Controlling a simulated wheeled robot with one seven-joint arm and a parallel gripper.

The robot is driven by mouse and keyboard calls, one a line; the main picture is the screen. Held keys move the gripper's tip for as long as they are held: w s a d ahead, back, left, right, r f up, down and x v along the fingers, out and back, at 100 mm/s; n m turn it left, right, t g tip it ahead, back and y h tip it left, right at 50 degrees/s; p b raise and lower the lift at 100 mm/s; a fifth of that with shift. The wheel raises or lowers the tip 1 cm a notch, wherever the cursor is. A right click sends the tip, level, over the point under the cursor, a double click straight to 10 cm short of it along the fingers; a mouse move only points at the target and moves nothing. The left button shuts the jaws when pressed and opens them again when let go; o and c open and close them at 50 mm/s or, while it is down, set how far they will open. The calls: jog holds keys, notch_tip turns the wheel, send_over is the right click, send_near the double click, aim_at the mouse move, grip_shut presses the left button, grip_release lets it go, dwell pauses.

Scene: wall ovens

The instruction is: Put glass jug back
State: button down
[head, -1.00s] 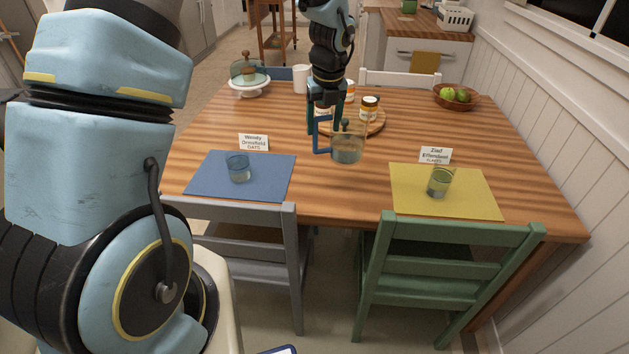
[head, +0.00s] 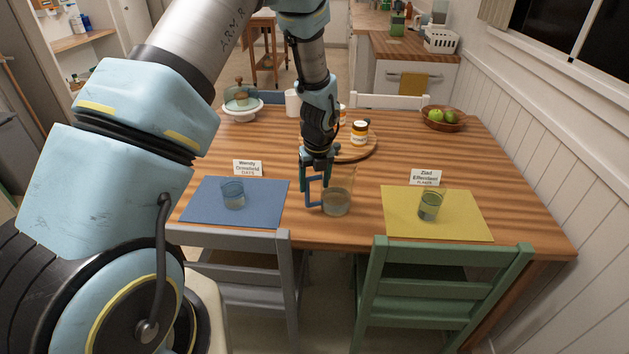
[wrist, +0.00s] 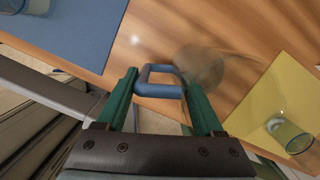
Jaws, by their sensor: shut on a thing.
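The glass jug (head: 337,202) is clear, with some liquid low inside and a blue handle (head: 312,190). It is upright near the table's front edge, between the blue and yellow mats. My gripper (head: 317,172) is shut on the jug's handle from above. In the wrist view the handle (wrist: 160,70) sits between my green fingers, and the jug (wrist: 199,66) is blurred beyond it. I cannot tell whether its base touches the table (head: 285,160). A round wooden board (head: 367,152) with jars (head: 359,132) stands behind my gripper, partly hidden by my arm.
A glass (head: 233,194) stands on the blue mat (head: 265,205), another (head: 430,205) on the yellow mat (head: 465,215). Name cards (head: 247,168) (head: 425,178) stand behind. A fruit bowl (head: 445,119) and covered cake stand (head: 241,104) are further back. Grey (head: 240,240) and green (head: 445,258) chairs line the front.

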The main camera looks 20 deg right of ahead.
grip_release()
jog(key=shift+f, duration=0.1)
notch_tip(320, 180, up, 12)
jog(key=s+b, duration=0.2)
jog(key=b, duration=0.1)
jog(key=s+a+r+n, duration=0.1)
jog(key=s+a+n, duration=0.2)
jog(key=a+n, duration=0.7)
jog(key=s+a+r+n, duration=0.2)
jog(key=s+a+n, duration=0.1)
jog(key=a+n, duration=0.7)
jog(key=s+a+r+n, duration=0.2)
jog(key=a+n, duration=0.8)
jog(key=n, duration=0.5)
jog(key=shift+s+a+n, duration=0.1)
jog(key=shift+s+n, duration=0.2)
jog(key=shift+s, duration=0.4)
